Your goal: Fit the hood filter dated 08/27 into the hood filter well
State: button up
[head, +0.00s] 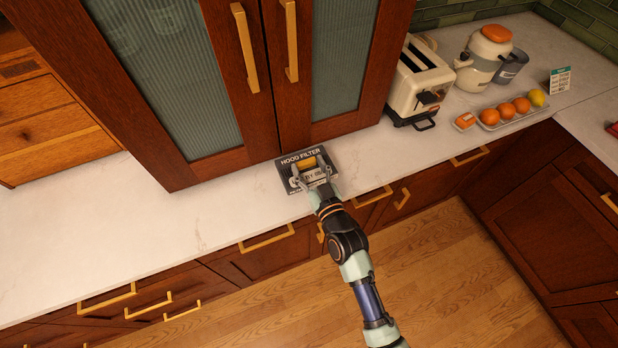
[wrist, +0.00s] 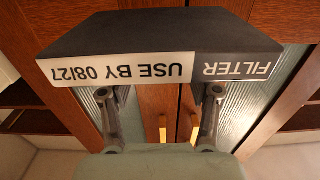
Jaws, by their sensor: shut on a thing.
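My gripper (head: 308,180) is over the white counter in front of the tall cabinet. It also shows in the wrist view (wrist: 160,92), with its two fingers apart and reaching up to the hood filter (wrist: 160,35). The filter is a dark slab. Its front edge reads "FILTER" and "USE BY 08/27", upside down in that view. The grip point is hidden behind this edge. In the head view, a dark square lettered "HOOD FILTER" (head: 298,158) surrounds the gripper end, with an orange part in it. I cannot tell there where filter and well part, or whether they touch.
The tall cabinet (head: 240,130) with brass handles stands just behind the dark square. A toaster (head: 418,82), a jar (head: 484,58) and a tray of fruit (head: 515,112) are to the right. The counter on the left (head: 120,225) is clear.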

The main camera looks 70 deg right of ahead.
aim_at(309, 176)
jog(key=shift+f+b, duration=1.5)
jog(key=shift+f, duration=0.8)
jog(key=o, duration=1.3)
jog(key=shift+r, duration=0.1)
jog(key=shift+c, duration=0.2)
jog(key=shift+r+p, duration=0.2)
jog(key=shift+p, duration=0.15)
jog(key=b+v, duration=0.2)
jog(key=v, duration=1)
